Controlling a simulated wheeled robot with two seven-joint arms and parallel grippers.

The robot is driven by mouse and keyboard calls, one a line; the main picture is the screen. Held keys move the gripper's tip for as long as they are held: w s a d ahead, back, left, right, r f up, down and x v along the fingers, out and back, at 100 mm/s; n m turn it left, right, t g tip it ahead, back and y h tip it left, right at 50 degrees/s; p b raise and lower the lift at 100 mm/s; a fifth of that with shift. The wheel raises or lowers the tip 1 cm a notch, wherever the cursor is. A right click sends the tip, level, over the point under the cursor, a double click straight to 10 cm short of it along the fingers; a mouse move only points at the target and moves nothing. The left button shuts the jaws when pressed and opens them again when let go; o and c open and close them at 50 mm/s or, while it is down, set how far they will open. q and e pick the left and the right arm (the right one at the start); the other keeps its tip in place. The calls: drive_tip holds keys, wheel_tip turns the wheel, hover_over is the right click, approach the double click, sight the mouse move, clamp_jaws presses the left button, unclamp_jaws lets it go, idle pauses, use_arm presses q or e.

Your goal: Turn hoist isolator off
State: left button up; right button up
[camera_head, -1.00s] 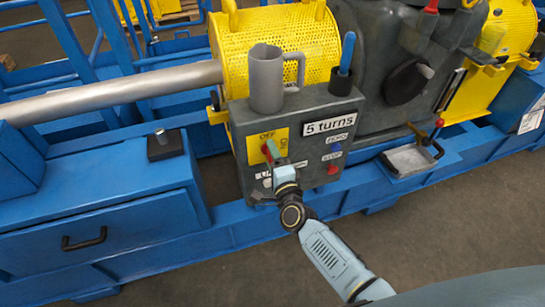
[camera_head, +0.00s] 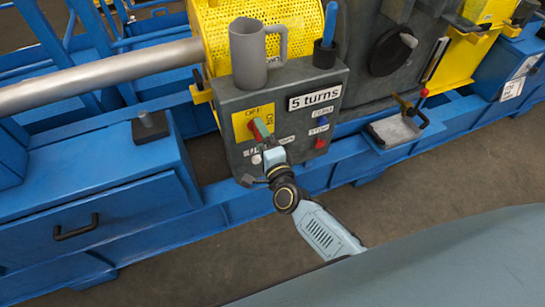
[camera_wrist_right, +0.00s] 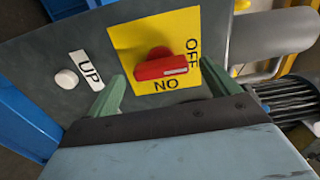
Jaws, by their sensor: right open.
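The hoist isolator is a red knob (camera_wrist_right: 166,67) on a yellow plate (camera_wrist_right: 130,40) marked OFF and ON. In the wrist view its white mark lies on the side toward OFF. The plate (camera_head: 243,122) is on the front of a dark grey control box (camera_head: 226,108) in the head view. My right gripper (camera_wrist_right: 162,72) is open, with one green finger toward each end of the knob. I cannot tell whether they touch it. In the head view the right gripper (camera_head: 264,138) covers part of the knob. My left gripper is not in view.
A white UP button (camera_wrist_right: 66,78) is beside the plate. A blue button (camera_head: 323,122) and a red button (camera_head: 320,143) are on the box's right side. A grey mug (camera_head: 248,58) and a dark cup (camera_head: 325,54) holding a blue-handled item stand on top.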

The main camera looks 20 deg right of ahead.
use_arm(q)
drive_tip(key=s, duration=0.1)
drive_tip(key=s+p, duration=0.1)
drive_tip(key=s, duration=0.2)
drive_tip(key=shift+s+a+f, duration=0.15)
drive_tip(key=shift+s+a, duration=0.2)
use_arm(e)
drive_tip(key=s, duration=1.1)
drive_tip(key=shift+s+d, duration=0.2)
